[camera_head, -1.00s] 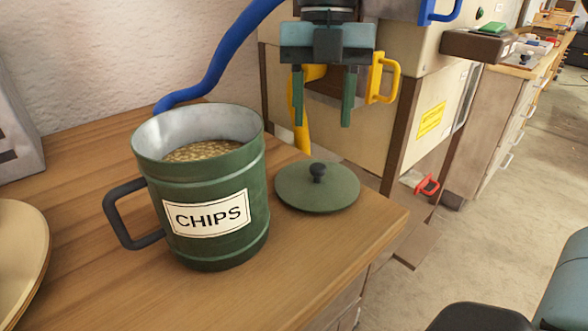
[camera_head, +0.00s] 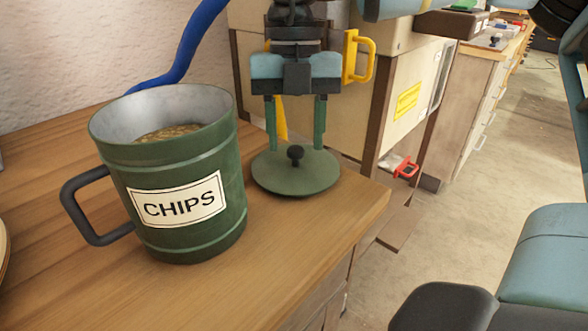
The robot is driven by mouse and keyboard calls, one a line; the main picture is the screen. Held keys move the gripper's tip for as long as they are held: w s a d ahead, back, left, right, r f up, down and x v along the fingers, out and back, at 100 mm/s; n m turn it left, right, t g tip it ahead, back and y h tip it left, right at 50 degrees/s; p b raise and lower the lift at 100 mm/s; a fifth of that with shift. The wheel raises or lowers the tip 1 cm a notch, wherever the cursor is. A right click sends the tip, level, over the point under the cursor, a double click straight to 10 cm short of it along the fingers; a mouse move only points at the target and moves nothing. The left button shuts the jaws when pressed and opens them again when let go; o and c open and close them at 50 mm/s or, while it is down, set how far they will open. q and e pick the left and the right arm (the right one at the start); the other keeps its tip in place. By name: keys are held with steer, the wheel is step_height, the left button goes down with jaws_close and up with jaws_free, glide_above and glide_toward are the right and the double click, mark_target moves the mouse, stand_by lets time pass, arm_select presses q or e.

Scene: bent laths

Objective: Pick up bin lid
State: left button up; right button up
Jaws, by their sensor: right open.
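The bin lid (camera_head: 296,178) is a round green disc with a dark knob in its middle. It lies flat on the wooden worktop, right of the bin. My right gripper (camera_head: 296,142) points down at the lid. Its two green fingers are apart, one on each side of the knob in the picture, with nothing between them that I can see held. Whether the fingertips touch the lid is not clear. The green bin (camera_head: 180,186), labelled CHIPS, stands open with chips inside and a dark handle on its left. My left gripper is not in view.
The worktop (camera_head: 290,240) ends at a front corner right of the lid. A blue hose (camera_head: 190,50) runs behind the bin. A cabinet with a yellow handle (camera_head: 357,57) stands behind my gripper. A plate edge shows at far left.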

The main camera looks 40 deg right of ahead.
mark_target(296, 148)
steer(key=shift+s+a+f, duration=0.1)
steer(key=shift+s+f, duration=0.05)
steer(key=shift+f, duration=0.5)
steer(key=shift+c, duration=0.5)
steer(key=c, duration=0.7)
jaws_close()
steer(key=shift+r, duration=0.1)
step_height(296, 148, up, 18)
steer(key=p, duration=0.4)
